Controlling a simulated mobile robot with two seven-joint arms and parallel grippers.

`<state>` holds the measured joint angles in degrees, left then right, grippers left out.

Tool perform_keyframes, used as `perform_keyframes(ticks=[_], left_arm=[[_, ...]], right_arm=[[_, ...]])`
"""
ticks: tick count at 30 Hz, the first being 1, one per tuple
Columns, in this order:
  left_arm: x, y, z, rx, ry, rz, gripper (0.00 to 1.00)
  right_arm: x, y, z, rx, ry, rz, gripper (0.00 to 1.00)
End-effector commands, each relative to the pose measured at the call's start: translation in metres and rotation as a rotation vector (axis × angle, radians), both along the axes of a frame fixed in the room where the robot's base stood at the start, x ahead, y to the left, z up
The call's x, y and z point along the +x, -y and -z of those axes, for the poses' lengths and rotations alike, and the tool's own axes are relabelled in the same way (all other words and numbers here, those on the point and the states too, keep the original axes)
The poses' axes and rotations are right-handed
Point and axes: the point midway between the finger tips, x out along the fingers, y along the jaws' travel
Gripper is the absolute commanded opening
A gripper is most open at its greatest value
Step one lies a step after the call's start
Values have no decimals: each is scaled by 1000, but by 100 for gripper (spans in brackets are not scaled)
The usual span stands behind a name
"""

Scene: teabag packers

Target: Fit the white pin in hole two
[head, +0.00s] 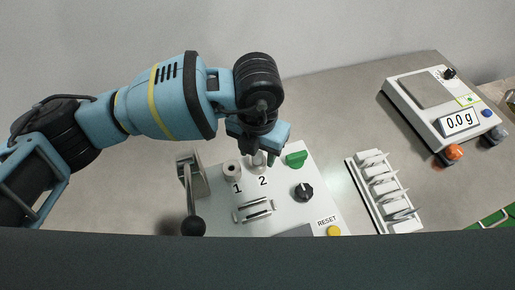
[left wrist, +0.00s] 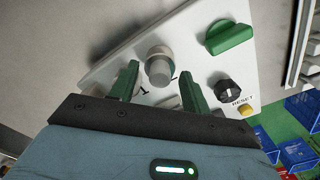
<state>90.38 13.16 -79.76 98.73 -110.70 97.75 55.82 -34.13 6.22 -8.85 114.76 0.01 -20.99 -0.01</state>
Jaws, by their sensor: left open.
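The white panel (head: 282,208) carries printed numbers 1 and 2. Above the 1 is a pale round socket (head: 232,169) with a dark opening. Above the 2, a pale upright cylinder (head: 258,161) shows below my left gripper (head: 262,150), its top partly hidden. In the left wrist view this cylinder, which looks like the white pin in a wider collar (left wrist: 159,66), stands beyond and between the open fingertips (left wrist: 160,80). The fingers look apart from it. How deep the pin sits I cannot tell. My right gripper is not in view.
A green knob (head: 296,159) is just right of the cylinder. A lever with a black ball (head: 192,225) stands left. A black dial (head: 303,191), yellow RESET button (head: 333,230), white rack (head: 377,190) and scale (head: 440,105) reading 0.0 g are to the right.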

Motion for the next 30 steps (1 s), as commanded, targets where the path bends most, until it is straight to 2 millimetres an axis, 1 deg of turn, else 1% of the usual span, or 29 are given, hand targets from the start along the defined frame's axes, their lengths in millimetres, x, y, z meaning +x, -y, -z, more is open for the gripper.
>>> perform_keyframes(ticks=[2, 5, 12, 15, 18, 22, 30], left_arm=[[0, 0, 0, 0, 0, 0, 47], [1, 0, -10, -1, 3, 0, 47], [1, 0, -48, 0, 3, 1, 47], [0, 0, -62, -2, 2, 0, 47], [0, 0, -72, 0, 2, 0, 47], [0, 0, -78, -1, 0, 0, 47], [0, 0, -78, 0, 0, 0, 47]], right_arm=[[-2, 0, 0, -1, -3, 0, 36], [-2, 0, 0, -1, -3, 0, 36], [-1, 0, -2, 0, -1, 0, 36], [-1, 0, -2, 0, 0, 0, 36], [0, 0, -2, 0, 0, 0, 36], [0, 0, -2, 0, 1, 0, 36], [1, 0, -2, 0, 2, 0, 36]])
